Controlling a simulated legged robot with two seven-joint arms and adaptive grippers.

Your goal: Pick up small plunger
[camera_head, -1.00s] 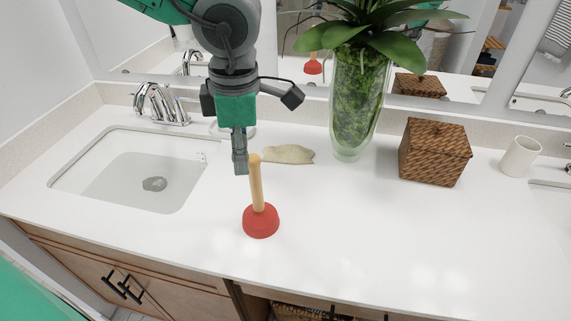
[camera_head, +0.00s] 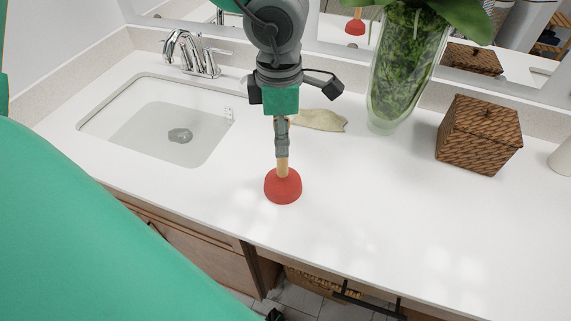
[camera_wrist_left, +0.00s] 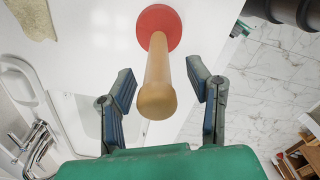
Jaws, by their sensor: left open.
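The small plunger has a red rubber cup (camera_head: 283,186) and a light wooden handle (camera_head: 282,166). It stands upright on the white counter, cup down. My left gripper (camera_head: 281,150) is above the cup, over the handle, and hides the handle's upper part in the head view. In the left wrist view the handle (camera_wrist_left: 157,85) reaches between the two spread fingers of the left gripper (camera_wrist_left: 163,88), with a gap on each side. The red cup (camera_wrist_left: 159,24) lies beyond the fingertips. My right gripper is not identifiable in these views.
A sink (camera_head: 150,120) with a chrome faucet (camera_head: 190,52) is at the left. A beige cloth-like item (camera_head: 318,120) lies behind the plunger. A glass vase (camera_head: 402,70) and a wicker box (camera_head: 478,135) stand at the right. The counter right of the plunger is clear.

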